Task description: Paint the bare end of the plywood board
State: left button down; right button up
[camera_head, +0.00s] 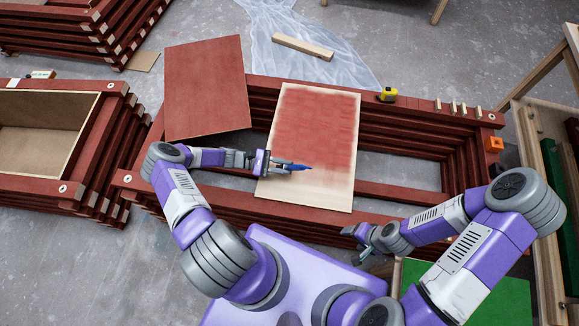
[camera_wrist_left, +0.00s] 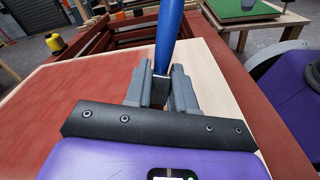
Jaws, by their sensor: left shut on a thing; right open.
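The plywood board (camera_head: 318,191) lies across the stack of red frames in the head view. Its far part is painted red, streaky at the edge, and its near end is bare pale wood. My left gripper (camera_head: 287,166) is shut on a blue-handled tool (camera_head: 298,167), over the board near the border between red and bare wood. The left wrist view shows the blue handle (camera_wrist_left: 168,38) between the fingers; the tool's tip is hidden there. I cannot tell whether the tip touches the board. My right gripper (camera_head: 364,237) is open and empty, near the frames' front edge, right of the board.
A fully red board (camera_head: 205,87) lies left of the plywood board. A green-topped surface (camera_head: 480,295) is at the lower right. Plastic sheeting (camera_head: 290,35) covers floor behind.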

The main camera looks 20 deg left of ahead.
pick_arm(q)
jog(key=shift+v, duration=1.85)
jog(key=shift+s+p, duration=0.45)
jog(key=shift+s, duration=0.15)
jog(key=shift+r+p+x, duration=0.15)
jog(key=shift+p+x, duration=0.15)
jog(key=shift+x, duration=2.4)
jog(key=shift+r+p+x, duration=0.15)
jog(key=shift+p+x, duration=0.15)
jog(key=shift+x, duration=2.4)
jog(key=shift+s+r+x, duration=0.1)
jog(key=shift+r+x, duration=0.05)
jog(key=shift+x, duration=1.75)
jog(key=shift+s+r+x, duration=0.1)
jog(key=shift+r+x, duration=0.05)
jog(key=shift+x, duration=1.7)
jog(key=shift+s+r+x, duration=0.1)
jog(key=shift+r+x, duration=0.1)
jog(key=shift+x, duration=1.7)
